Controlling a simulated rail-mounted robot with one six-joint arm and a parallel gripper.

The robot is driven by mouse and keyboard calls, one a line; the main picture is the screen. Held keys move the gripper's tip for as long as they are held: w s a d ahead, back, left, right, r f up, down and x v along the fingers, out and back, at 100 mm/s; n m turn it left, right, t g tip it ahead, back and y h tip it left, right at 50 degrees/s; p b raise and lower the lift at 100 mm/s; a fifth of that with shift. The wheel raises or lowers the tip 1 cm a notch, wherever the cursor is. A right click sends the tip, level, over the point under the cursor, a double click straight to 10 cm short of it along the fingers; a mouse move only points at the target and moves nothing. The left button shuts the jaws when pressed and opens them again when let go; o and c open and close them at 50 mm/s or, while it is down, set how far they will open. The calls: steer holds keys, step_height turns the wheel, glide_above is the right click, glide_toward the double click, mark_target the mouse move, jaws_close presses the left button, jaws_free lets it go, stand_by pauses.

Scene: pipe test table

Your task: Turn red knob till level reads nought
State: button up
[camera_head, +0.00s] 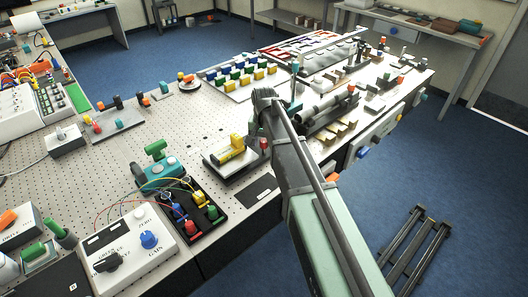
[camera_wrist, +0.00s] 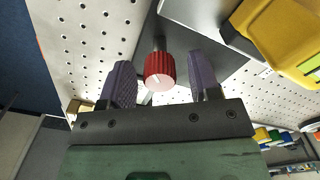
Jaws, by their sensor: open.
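The red knob (camera_wrist: 159,70) with a white mark on its face shows in the wrist view, on a thin shaft at a dark grey plate. My gripper (camera_wrist: 160,60) is open, with one purple finger on each side of the knob and a gap on both sides. The yellow level (camera_wrist: 282,35) is partly in view at the upper right of the wrist view. In the head view the yellow level (camera_head: 231,149) lies on a tilting plate, and the red knob (camera_head: 263,143) is a small spot beside my arm. The level's bubble is too small to read.
A black tray of coloured plugs (camera_head: 196,211) and a grey box with a blue GAIN knob (camera_head: 149,240) stand to the near left. Coloured blocks (camera_head: 243,77) stand on a board behind.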

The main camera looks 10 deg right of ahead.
steer(key=shift+c, duration=0.5)
steer(key=c, duration=0.8)
